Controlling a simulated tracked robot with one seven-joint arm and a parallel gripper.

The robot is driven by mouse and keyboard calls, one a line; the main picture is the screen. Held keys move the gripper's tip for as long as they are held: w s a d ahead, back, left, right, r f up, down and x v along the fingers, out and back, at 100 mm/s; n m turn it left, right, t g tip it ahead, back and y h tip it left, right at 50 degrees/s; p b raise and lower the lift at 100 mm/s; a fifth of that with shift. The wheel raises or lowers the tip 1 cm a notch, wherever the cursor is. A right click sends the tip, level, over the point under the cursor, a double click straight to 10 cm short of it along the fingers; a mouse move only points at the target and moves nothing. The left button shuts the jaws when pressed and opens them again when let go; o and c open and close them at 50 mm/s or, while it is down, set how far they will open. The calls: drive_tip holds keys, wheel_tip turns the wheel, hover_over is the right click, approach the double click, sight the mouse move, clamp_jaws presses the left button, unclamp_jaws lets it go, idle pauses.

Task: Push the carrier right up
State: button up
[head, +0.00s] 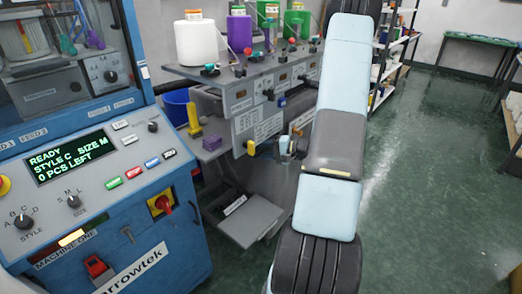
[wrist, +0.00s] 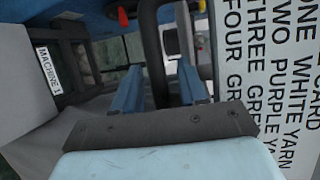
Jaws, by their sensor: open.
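No part is labelled as the carrier, and I cannot tell for certain which one it is. In the head view a yellow upright handle (head: 194,119) stands at the left of the yarn stand, above a grey tray. A smaller yellow piece (head: 251,148) sticks out at the stand's front, left of my gripper (head: 288,147). My gripper is low at the stand's front, partly behind my arm. In the wrist view the two blue fingers of my gripper (wrist: 159,88) are apart, with a dark upright bar (wrist: 153,50) showing between them; I see no grip on it.
The blue machine (head: 130,230) at left has a screen (head: 70,157) reading READY, STYLE C, SIZE M, 0 PCS LEFT. White, purple and green yarn cones stand on the stand (head: 240,75). A yarn card (wrist: 265,80) is close at right. Green floor (head: 430,180) is clear at right.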

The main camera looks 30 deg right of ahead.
drive_tip(key=shift+w+a, duration=0.25)
drive_tip(key=shift+f, duration=0.1)
clamp_jaws()
drive_tip(key=shift+d, duration=0.1)
idle(0.4)
